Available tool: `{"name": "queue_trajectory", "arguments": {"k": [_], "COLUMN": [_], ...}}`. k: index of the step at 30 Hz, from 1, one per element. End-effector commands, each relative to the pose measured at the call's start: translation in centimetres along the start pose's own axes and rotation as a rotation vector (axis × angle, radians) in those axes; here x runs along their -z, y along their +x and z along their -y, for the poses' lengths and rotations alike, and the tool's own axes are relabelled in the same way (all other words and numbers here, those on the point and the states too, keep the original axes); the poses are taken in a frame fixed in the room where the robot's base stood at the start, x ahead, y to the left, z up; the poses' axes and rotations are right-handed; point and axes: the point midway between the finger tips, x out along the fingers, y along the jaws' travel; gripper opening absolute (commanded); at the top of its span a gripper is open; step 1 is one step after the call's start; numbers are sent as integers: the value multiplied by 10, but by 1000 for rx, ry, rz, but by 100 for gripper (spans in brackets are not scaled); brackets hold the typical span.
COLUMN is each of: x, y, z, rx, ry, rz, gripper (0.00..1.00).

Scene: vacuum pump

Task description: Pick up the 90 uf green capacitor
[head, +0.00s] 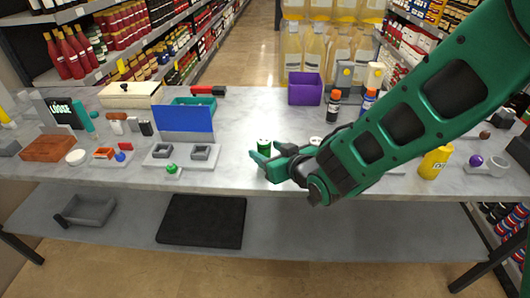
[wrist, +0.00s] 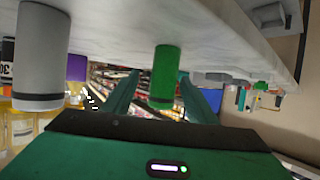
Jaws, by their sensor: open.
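The green capacitor (head: 264,146) stands on the grey table near its front edge, in the middle of the head view. In the wrist view, where the scene looks upside down, the green capacitor (wrist: 164,75) shows between the two fingers. My gripper (head: 263,163) reaches in low from the right, and its fingers are apart around or just in front of the capacitor. In the wrist view my gripper (wrist: 160,98) is open. I cannot tell whether a finger touches the capacitor. No label can be read on it.
A grey cylinder (wrist: 40,55) stands close beside the capacitor; its pale top (head: 315,141) shows behind my arm. A tray with grey square holders (head: 183,162) and a blue panel (head: 184,118) are to the left. A purple box (head: 305,88) stands behind. A yellow can (head: 436,162) is right.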

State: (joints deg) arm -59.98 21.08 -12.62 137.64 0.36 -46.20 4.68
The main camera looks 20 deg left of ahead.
Motion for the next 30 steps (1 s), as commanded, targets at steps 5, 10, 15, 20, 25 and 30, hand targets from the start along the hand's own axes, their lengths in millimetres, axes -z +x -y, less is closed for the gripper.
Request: {"name": "queue_trajectory", "arguments": {"k": [5, 10, 15, 20, 25, 30], "x": [-1, -1, -1, -1, -1, 0], "y": [21, 42, 50, 50, 50, 50], "z": [2, 2, 3, 3, 3, 3], "rx": [0, -2, -1, -1, -1, -1], "ry": [-1, -1, 0, 0, 0, 0], "rz": [1, 0, 0, 0, 0, 0], "gripper": [52, 52, 52, 52, 19, 6]}}
